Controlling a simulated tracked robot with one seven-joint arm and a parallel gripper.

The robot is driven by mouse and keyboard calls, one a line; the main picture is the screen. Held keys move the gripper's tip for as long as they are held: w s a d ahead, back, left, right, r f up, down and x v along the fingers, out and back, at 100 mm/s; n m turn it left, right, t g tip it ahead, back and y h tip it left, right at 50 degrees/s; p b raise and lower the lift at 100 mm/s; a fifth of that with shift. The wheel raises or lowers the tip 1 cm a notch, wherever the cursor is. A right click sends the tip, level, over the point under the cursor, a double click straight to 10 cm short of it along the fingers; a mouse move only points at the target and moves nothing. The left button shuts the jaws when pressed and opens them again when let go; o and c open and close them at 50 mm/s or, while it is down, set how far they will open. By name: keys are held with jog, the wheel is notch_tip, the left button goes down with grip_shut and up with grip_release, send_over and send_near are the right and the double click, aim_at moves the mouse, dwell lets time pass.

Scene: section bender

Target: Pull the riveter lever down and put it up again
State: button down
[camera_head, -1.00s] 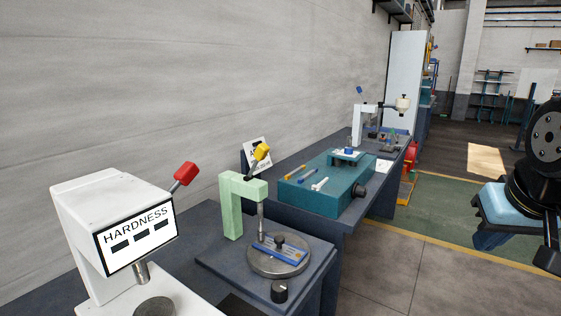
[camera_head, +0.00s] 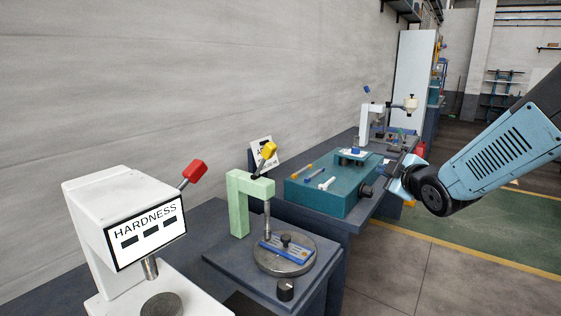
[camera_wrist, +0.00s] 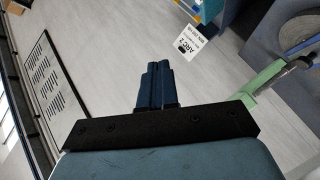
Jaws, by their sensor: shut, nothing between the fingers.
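No machine in view carries a readable riveter label. A light-green frame press (camera_head: 238,210) stands on the bench with a yellow-tipped lever (camera_head: 266,153) pointing up and right. The white hardness tester (camera_head: 120,205) has a red-knobbed lever (camera_head: 194,171), also raised. A smaller white machine (camera_head: 371,122) farther back has a blue-tipped lever (camera_head: 367,90), raised. My gripper (camera_wrist: 157,68) is shut and empty in the wrist view. In the head view it is near the teal box, apart from all three levers. Part of the green frame (camera_wrist: 266,77) shows at right in the wrist view.
A teal box (camera_head: 322,193) with small tools on top stands on the bench between the green press and the far machine. A white sign (camera_head: 263,150) stands behind the green press. The floor (camera_head: 410,265) to the right of the benches is clear.

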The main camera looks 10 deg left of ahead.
aim_at(274, 152)
jog(key=s+a+f+n+g+y, duration=0.2)
jog(key=s+a+f+n+y, duration=0.1)
jog(key=a+n+y, duration=0.4)
jog(key=s+a+f+n+g+y, duration=0.2)
jog(key=s+a+n+y, duration=0.1)
jog(key=a+n+y, duration=0.5)
jog(key=shift+s+a+f+g+y, duration=0.15)
jog(key=shift+f+g+y, duration=0.25)
jog(key=shift+y, duration=0.1)
jog(key=x, duration=1.4)
